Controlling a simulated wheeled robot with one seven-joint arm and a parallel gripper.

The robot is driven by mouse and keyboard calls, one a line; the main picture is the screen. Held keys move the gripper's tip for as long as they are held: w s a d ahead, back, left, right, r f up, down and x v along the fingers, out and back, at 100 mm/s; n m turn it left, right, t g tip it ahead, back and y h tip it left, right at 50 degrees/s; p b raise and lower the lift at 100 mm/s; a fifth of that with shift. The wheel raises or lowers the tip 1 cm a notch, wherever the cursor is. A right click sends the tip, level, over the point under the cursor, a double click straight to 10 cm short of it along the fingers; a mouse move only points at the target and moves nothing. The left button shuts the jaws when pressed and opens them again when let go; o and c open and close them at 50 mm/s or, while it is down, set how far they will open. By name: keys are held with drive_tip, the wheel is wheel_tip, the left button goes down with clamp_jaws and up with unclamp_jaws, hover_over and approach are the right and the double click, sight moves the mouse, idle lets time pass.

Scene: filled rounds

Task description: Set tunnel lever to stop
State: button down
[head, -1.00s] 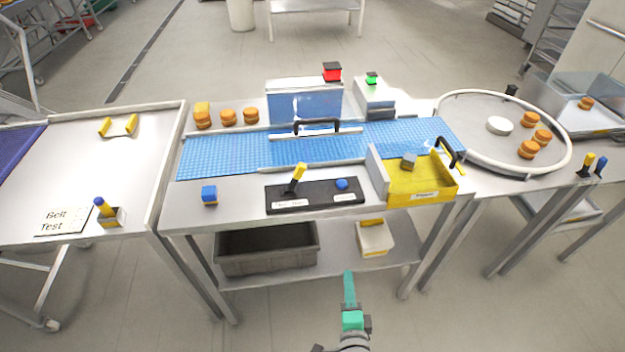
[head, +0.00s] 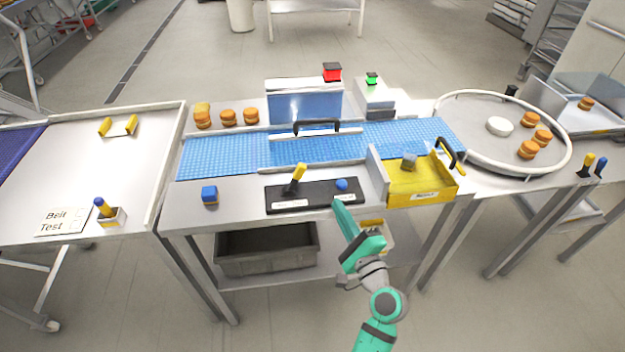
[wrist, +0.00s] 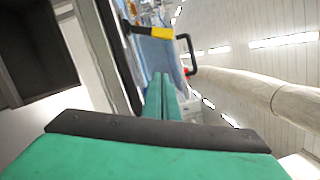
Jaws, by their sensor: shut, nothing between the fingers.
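The tunnel lever (head: 298,175) has a yellow grip and stands on a black panel (head: 315,201) at the front of the blue belt, leaning a little to the right at its top. A blue knob (head: 341,184) sits on the same panel, to the right of the lever. The panel's labels are too small to read. My gripper (head: 338,203), green, is shut and empty at the panel's front right edge, below the blue knob. In the wrist view its fingers (wrist: 162,95) lie together, and the yellow lever grip (wrist: 150,31) shows beyond them.
The clear tunnel cover with a black handle (head: 317,124) stands behind the panel. A yellow reject tray (head: 425,189) holding a grey block is to the right. A grey bin (head: 267,262) sits on the lower shelf.

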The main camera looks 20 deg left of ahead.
sight(296, 179)
drive_tip(key=x, duration=1)
drive_tip(key=shift+s+a+r, duration=0.25)
drive_tip(key=shift+s+a, duration=0.05)
drive_tip(key=shift+a, duration=0.2)
drive_tip(key=shift+s+a+r, duration=0.25)
drive_tip(key=shift+s+a, duration=0.05)
drive_tip(key=shift+a, duration=0.15)
drive_tip(key=shift+s+a+r, duration=0.1)
drive_tip(key=shift+s+a, duration=0.05)
drive_tip(key=shift+a, duration=0.2)
drive_tip(key=shift+s+a+r, duration=0.15)
drive_tip(key=shift+a+r, duration=0.05)
drive_tip(key=shift+a, duration=0.05)
